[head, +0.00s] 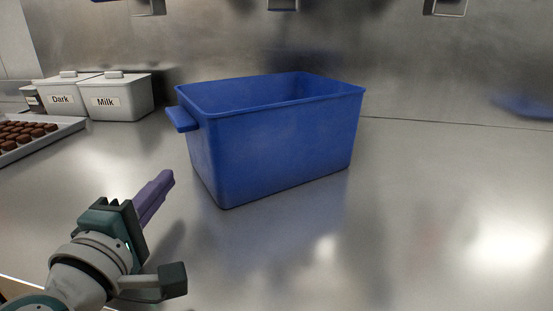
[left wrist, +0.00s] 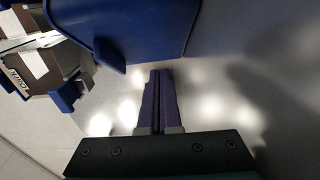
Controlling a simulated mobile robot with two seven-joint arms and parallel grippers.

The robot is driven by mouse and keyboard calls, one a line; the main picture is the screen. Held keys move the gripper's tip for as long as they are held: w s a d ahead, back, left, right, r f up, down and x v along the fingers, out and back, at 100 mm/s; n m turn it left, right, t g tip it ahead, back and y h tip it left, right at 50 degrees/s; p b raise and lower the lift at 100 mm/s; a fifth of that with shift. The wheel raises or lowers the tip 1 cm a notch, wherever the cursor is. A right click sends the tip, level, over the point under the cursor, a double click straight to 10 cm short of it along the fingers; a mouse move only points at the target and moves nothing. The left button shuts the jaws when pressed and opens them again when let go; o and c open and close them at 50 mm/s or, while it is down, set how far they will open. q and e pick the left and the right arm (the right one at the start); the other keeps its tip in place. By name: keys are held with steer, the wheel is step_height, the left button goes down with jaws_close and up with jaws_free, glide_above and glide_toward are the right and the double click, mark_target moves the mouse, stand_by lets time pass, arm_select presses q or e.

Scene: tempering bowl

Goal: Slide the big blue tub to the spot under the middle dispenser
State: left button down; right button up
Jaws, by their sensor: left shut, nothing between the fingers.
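The big blue tub (head: 285,150) stands upright and looks empty on the steel counter, a little turned, with a handle (head: 182,119) on its left side. In the left wrist view its blue wall (left wrist: 150,28) is at the top. The middle dispenser (head: 283,4) hangs at the top edge, behind and above the tub in the picture; whether the tub is directly under it I cannot tell. My left gripper (head: 166,178), with purple fingers, is shut and empty, in front and left of the tub, apart from it. The fingers also show together in the left wrist view (left wrist: 159,82). My right gripper is out of view.
Two more dispensers hang at the top left (head: 149,6) and top right (head: 445,7). White boxes labelled Dark (head: 62,100) and Milk (head: 125,101) and a tray of chocolates (head: 72,125) stand at the left. The counter right of the tub is clear.

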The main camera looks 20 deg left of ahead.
mark_target(208, 174)
arm_select(q)
steer(key=shift+w+d, duration=0.3)
steer(key=shift+w, duration=0.35)
steer(key=shift+w+d, duration=0.35)
steer(key=shift+w, duration=0.25)
steer(key=shift+w+d, duration=0.3)
steer(key=shift+w, duration=0.35)
steer(key=shift+w+d, duration=0.45)
steer(key=shift+w, duration=0.4)
steer(key=shift+w+d, duration=0.45)
steer(key=shift+w, duration=0.35)
steer(key=shift+s, duration=0.1)
